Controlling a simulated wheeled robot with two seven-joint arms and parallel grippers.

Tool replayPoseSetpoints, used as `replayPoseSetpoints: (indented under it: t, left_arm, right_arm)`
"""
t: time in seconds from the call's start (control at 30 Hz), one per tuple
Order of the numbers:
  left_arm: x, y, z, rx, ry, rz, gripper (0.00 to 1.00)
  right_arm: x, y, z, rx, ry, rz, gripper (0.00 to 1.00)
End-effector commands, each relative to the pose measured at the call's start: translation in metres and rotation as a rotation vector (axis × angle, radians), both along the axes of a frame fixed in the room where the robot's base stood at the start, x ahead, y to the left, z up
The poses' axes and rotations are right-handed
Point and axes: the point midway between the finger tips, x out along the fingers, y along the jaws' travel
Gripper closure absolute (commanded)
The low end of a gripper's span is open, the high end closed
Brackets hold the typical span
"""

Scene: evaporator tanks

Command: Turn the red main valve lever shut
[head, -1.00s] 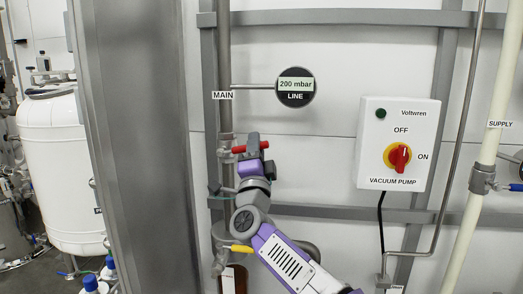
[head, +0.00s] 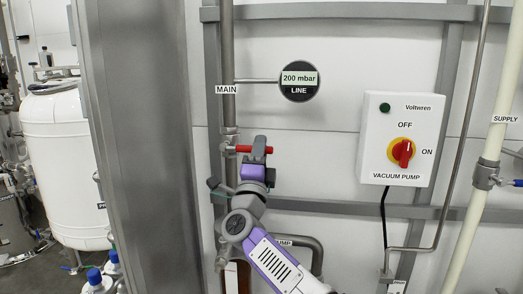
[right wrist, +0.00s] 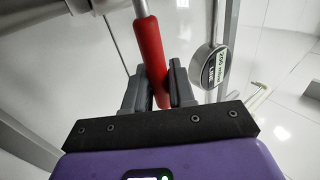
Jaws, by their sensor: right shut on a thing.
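The red main valve lever (head: 244,149) sits on the vertical pipe labelled MAIN (head: 228,60). In the head view it lies about level, crosswise to the pipe, pointing right. My right gripper (head: 260,148) is shut on the lever's handle and hides part of it. In the right wrist view the red handle (right wrist: 149,45) runs down between the two grey fingers (right wrist: 160,92) of my right gripper, with its end near the palm. My left gripper is not in view.
A round gauge (head: 299,94) reading 200 mbar is above right of the lever. A vacuum pump switch box (head: 375,110) is on the wall to the right. A broad grey metal post (head: 135,130) stands to the left. A horizontal rail (head: 350,210) runs below the lever.

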Motion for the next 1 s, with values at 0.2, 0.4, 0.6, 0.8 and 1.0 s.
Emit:
replayPoseSetpoints:
  t: [0.2,0.4,0.6,0.8,1.0]
  left_arm:
    - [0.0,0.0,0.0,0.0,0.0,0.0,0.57]
    - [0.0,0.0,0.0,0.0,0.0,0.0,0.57]
    - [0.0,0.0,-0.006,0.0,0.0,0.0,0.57]
    - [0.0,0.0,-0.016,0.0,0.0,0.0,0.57]
    - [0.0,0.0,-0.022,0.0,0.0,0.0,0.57]
  right_arm:
    - [0.001,0.001,-0.002,0.0,0.004,0.001,0.58]
    - [0.0,0.0,-0.002,0.0,0.002,0.001,0.58]
    - [-0.009,0.002,-0.008,-0.002,0.003,0.001,0.58]
    - [-0.03,0.005,-0.023,-0.002,0.003,0.004,0.58]
    - [-0.05,0.008,-0.036,-0.001,0.004,0.003,0.58]
